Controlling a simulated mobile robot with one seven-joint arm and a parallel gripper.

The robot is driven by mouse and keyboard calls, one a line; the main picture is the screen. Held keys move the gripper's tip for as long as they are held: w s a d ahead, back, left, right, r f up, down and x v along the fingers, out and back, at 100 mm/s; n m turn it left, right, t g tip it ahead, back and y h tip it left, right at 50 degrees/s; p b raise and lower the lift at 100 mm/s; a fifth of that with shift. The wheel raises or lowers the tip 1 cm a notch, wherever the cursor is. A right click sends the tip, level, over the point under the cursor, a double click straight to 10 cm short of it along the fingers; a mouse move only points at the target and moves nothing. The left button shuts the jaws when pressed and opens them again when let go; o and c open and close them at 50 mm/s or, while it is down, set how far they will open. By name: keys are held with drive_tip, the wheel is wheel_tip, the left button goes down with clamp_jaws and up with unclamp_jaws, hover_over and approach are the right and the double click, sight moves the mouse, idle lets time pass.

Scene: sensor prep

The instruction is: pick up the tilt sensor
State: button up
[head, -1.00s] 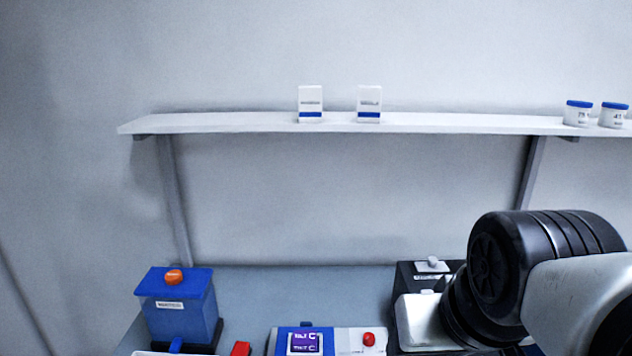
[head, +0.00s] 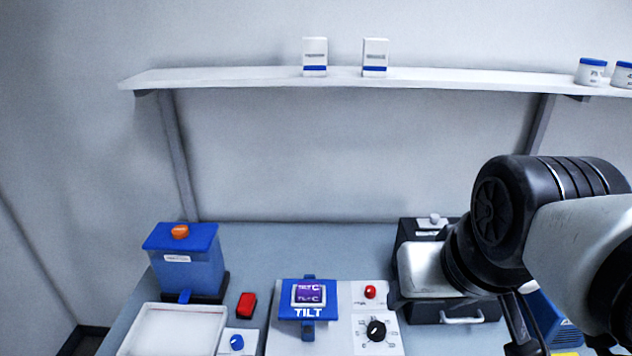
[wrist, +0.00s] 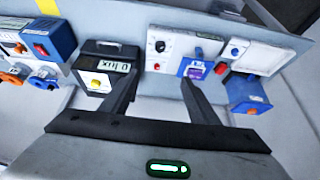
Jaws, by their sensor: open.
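The tilt sensor (head: 309,300) is a blue device with a purple screen and the word TILT on its front. It sits at the left part of a white panel on the bench. In the wrist view the blue tilt sensor (wrist: 190,68) shows near the tip of the right finger, which is in front of it in the picture. My gripper (wrist: 160,80) is open and empty, its two dark fingers apart.
A black dial (head: 376,331) and red button (head: 370,292) are on the panel right of the sensor. A blue box (head: 184,258), white tray (head: 172,312) and red block (head: 246,305) lie left. A dark box (head: 455,309) stands right. A shelf (head: 230,77) hangs above.

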idle(0.3)
drive_tip(key=shift+o, duration=1.3)
drive_tip(key=shift+w+a+n, duration=0.1)
drive_tip(key=shift+w+n, duration=0.1)
drive_tip(key=shift+n, duration=0.2)
drive_tip(key=n+g+b, duration=0.1)
drive_tip(key=n+b, duration=0.6)
drive_tip(key=n, duration=2.8)
hover_over(308, 287)
drive_tip(key=s, duration=0.7)
wheel_tip(308, 287, down, 8)
drive_tip(key=x, duration=0.5)
drive_tip(key=b+x, duration=0.1)
drive_tip(key=x, duration=1.1)
drive_tip(key=shift+s+f+b, duration=0.15)
drive_tip(key=shift+f+b, duration=0.2)
drive_tip(key=shift+b, duration=0.05)
drive_tip(key=c, duration=1.2)
